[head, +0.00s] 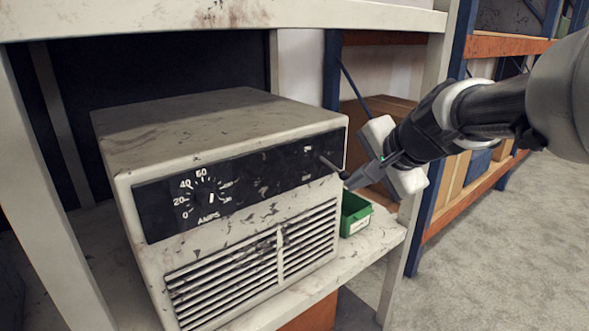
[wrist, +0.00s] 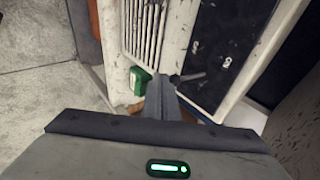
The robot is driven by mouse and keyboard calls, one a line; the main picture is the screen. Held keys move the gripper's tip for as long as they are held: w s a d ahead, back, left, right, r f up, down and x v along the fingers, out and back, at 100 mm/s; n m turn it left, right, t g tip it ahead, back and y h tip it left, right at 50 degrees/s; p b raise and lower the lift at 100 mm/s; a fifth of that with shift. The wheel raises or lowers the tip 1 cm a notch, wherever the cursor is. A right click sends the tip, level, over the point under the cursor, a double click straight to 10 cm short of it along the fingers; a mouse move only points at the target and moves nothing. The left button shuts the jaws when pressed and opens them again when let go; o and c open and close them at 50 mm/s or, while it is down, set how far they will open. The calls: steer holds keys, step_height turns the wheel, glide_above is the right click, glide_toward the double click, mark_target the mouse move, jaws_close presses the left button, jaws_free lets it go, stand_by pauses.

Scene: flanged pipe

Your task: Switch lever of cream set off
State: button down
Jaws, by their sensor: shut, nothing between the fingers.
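The cream set (head: 240,200) is a worn metal box with a black front panel and louvres below. Its lever (head: 331,165) is a short dark rod that sticks out near the right end of the panel. In the wrist view the lever (wrist: 194,76) lies just right of my fingertips. My gripper (head: 350,184) is shut and empty, with its tips beside the lever's free end. It also shows in the wrist view (wrist: 160,78). I cannot tell whether the tips touch the lever. The markings by the lever are too small to read in the head view.
A shelf post (head: 408,215) rises at the right. An upper shelf (head: 230,14) runs above the set. Open floor (head: 500,250) lies to the right.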

steer(key=shift+w+a+f+b, duration=0.15)
steer(key=shift+f+b, duration=0.4)
steer(key=shift+f, duration=0.4)
steer(key=shift+r, duration=0.15)
stand_by(1.3)
steer(key=shift+r+p, duration=0.65)
